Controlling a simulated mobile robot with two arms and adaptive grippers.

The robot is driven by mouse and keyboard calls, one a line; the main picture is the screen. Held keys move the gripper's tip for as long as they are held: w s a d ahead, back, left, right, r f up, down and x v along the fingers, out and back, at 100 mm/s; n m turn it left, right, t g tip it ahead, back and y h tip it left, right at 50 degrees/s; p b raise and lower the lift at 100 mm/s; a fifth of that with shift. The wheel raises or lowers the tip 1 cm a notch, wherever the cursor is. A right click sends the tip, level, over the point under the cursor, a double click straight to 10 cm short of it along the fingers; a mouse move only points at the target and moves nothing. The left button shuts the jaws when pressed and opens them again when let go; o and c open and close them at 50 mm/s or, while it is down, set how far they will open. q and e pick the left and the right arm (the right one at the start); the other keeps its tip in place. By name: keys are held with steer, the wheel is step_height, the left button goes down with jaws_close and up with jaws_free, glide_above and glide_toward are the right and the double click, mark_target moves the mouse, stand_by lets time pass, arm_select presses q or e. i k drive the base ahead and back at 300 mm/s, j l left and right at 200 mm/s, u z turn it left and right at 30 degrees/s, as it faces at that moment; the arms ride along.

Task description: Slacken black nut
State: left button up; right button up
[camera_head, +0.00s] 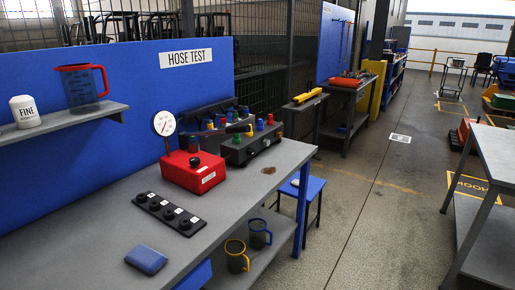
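A red box (194,171) with a round white dial gauge (164,123) stands on the grey bench. A small black knob or nut (194,161) sits on its top. A black strip (169,213) with several black round pieces and white labels lies in front of it. Behind, a dark grey box (250,143) carries several fittings with coloured caps. I cannot tell which piece is the black nut. Neither of my grippers is in view.
A blue pad (146,259) lies near the bench's front edge. A shelf (60,124) holds a white FINE pot (25,111) and a red-rimmed jug (82,87). Two mugs stand on the lower shelf (262,262). A blue stool (301,187) stands beside the bench.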

mark_target(251, 151)
steer(key=i+l, duration=0.2)
steer(key=i+l+u, duration=0.15)
steer(key=l, duration=0.25)
steer(key=i+l, duration=0.2)
steer(key=l, duration=0.15)
steer(key=i+l+u, duration=0.15)
steer(key=l, duration=0.2)
steer(key=i+l, duration=0.2)
steer(key=l, duration=0.15)
steer(key=i+l+u, duration=0.15)
steer(key=l, duration=0.2)
